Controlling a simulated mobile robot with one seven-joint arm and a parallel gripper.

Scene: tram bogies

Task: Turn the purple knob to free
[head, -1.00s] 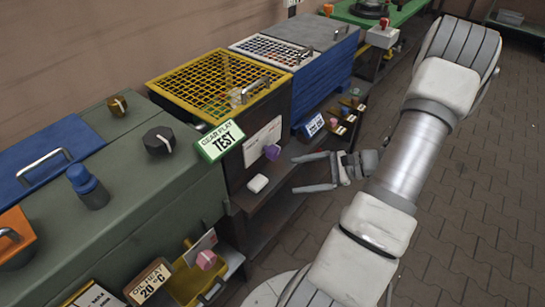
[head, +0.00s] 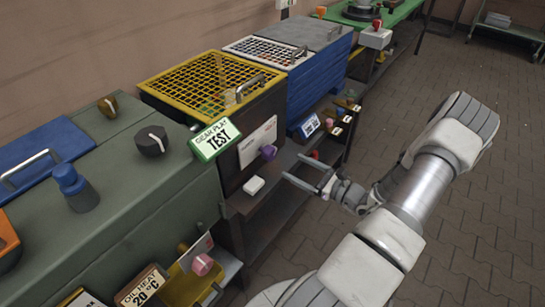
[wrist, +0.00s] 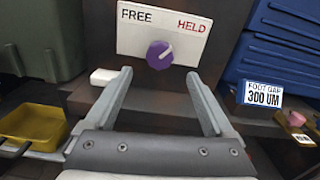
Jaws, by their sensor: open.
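The purple knob (head: 268,152) sits on a white label plate (head: 257,142) on the front of the dark box with the yellow grid top. In the wrist view the knob (wrist: 159,55) shows a pale pointer line aimed up and right, toward the red word HELD; FREE is at upper left. My gripper (head: 290,167) is open and empty, in front of the box and just right of the knob. In the wrist view its two fingers (wrist: 158,73) point toward the plate, with the knob between and beyond the tips. They appear apart from it.
A small white block (head: 254,185) lies on the ledge below the knob. Blue box (wrist: 268,60) and FOOT GAP sign (wrist: 262,94) are to the right. A yellow tray (wrist: 32,123) is at lower left. The floor on the right is clear.

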